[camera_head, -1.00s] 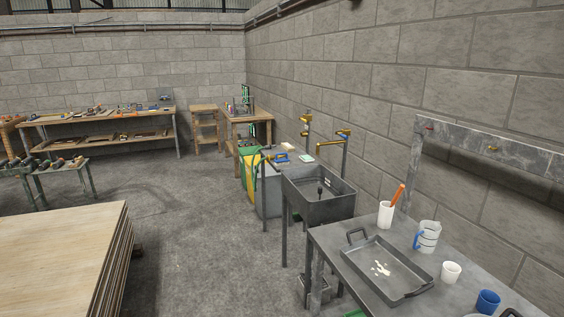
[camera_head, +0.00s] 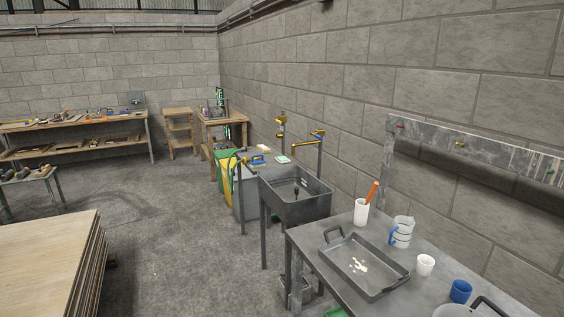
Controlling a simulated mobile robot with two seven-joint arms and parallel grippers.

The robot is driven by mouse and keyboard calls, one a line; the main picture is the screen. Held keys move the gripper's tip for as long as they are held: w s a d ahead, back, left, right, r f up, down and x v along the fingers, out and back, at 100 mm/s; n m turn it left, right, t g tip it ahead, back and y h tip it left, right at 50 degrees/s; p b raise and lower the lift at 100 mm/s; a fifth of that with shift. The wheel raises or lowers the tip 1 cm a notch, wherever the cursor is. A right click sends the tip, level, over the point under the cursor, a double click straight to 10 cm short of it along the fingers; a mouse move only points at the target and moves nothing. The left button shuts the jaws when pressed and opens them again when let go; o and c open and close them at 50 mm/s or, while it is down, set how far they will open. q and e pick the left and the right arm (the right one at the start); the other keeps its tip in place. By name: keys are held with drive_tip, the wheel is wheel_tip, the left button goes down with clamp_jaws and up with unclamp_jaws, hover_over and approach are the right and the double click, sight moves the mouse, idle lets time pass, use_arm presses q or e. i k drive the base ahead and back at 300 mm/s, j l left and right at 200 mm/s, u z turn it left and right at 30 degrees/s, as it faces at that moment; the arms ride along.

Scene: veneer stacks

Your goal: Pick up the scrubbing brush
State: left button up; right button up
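A small blue object (camera_head: 258,160) lies on the grey surface beside the sink; it may be the scrubbing brush, but it is too small to tell. A thing with an orange handle (camera_head: 372,191) stands in a white cup (camera_head: 361,212) on the grey table; its lower end is hidden in the cup. Neither of my grippers shows in the head view.
A dark sink (camera_head: 295,208) with yellow taps stands along the right wall. The grey table (camera_head: 318,262) in front bears a dark tray (camera_head: 352,278), a jug (camera_head: 402,232) and cups. A veneer stack (camera_head: 45,255) is at left; open floor (camera_head: 185,230) lies between.

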sight(261, 163)
drive_tip(key=i+j+u, duration=0.15)
drive_tip(key=i, duration=0.25)
drive_tip(key=i+j+u, duration=0.2)
drive_tip(key=i, duration=0.25)
drive_tip(key=i+u, duration=0.15)
drive_tip(key=i, duration=0.65)
drive_tip(key=i+l+u, duration=0.15)
drive_tip(key=i, duration=0.6)
drive_tip(key=i+j+z, duration=0.2)
drive_tip(key=i, duration=0.25)
drive_tip(key=i+z, duration=0.25)
drive_tip(key=i, duration=0.2)
drive_tip(key=i+j+z, duration=0.35)
drive_tip(key=i+z, duration=0.15)
drive_tip(key=z, duration=0.15)
drive_tip(key=i+j+z, duration=0.2)
drive_tip(key=z, duration=0.3)
drive_tip(key=i+j+z, duration=0.3)
drive_tip(key=z, duration=0.15)
